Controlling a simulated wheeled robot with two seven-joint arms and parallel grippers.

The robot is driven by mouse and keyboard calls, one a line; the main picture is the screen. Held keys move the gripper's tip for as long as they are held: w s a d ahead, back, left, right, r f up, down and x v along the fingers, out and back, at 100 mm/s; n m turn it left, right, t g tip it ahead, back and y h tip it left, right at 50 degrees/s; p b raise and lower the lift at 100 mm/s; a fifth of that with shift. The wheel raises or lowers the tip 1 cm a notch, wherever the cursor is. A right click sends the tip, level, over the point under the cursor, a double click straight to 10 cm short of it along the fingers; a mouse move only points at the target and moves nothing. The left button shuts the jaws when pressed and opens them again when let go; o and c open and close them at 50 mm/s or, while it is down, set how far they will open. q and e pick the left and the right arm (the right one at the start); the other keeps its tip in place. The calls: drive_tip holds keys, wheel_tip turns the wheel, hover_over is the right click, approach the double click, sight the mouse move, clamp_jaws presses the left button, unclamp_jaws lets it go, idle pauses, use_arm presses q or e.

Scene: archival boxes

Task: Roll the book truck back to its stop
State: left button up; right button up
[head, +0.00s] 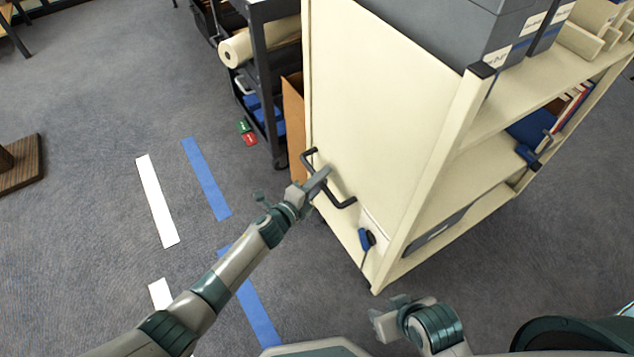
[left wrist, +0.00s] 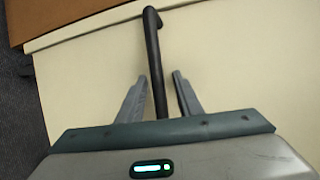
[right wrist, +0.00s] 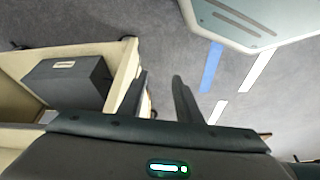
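The book truck (head: 385,110) is a cream shelved cart, its flat end panel facing me. A dark bar handle (head: 342,203) is fixed low on that panel. My left gripper (head: 318,182) is at the handle. In the left wrist view the handle bar (left wrist: 152,55) runs between the two fingers (left wrist: 160,95), with gaps visible on both sides, so the gripper is open around it. My right gripper (head: 376,320) is empty and open below the truck's near corner; its parted fingers also show in the right wrist view (right wrist: 162,90). I cannot make out a stop.
Grey boxes (head: 440,32) stand on the truck's top. A blue pedal-like part (head: 366,238) sits low on the end panel. A dark cart (head: 262,90) with a cream roll stands behind left. Blue tape (head: 207,178) and white tape (head: 157,200) mark open carpet at left.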

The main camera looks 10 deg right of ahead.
use_arm(q)
drive_tip(key=shift+a, duration=0.1)
